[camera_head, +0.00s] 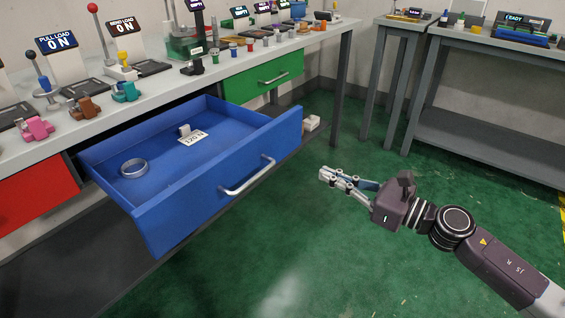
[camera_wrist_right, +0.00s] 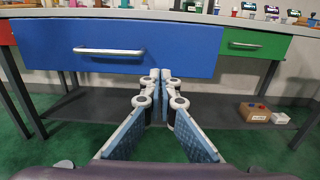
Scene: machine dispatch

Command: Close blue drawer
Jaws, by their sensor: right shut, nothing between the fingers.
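The blue drawer (camera_head: 218,182) is pulled far out under the workbench in the head view. Its silver bar handle (camera_head: 248,177) is on the front panel. A metal ring (camera_head: 134,168) and a small tag (camera_head: 193,138) lie inside it. My right gripper (camera_head: 324,175) is shut and empty, apart from the drawer, to the right of its front. In the right wrist view the blue front (camera_wrist_right: 185,48) spans the upper part, with the handle (camera_wrist_right: 109,51) left of my gripper's fingertips (camera_wrist_right: 159,74). My left gripper is not in view.
A green drawer (camera_head: 264,78) and a red drawer (camera_head: 35,194) appear closed beside the blue one. Small machines and parts stand on the bench top (camera_head: 170,100). A lower shelf (camera_wrist_right: 95,108) runs below, with a brown box (camera_wrist_right: 255,112). Green floor is free before the drawer.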

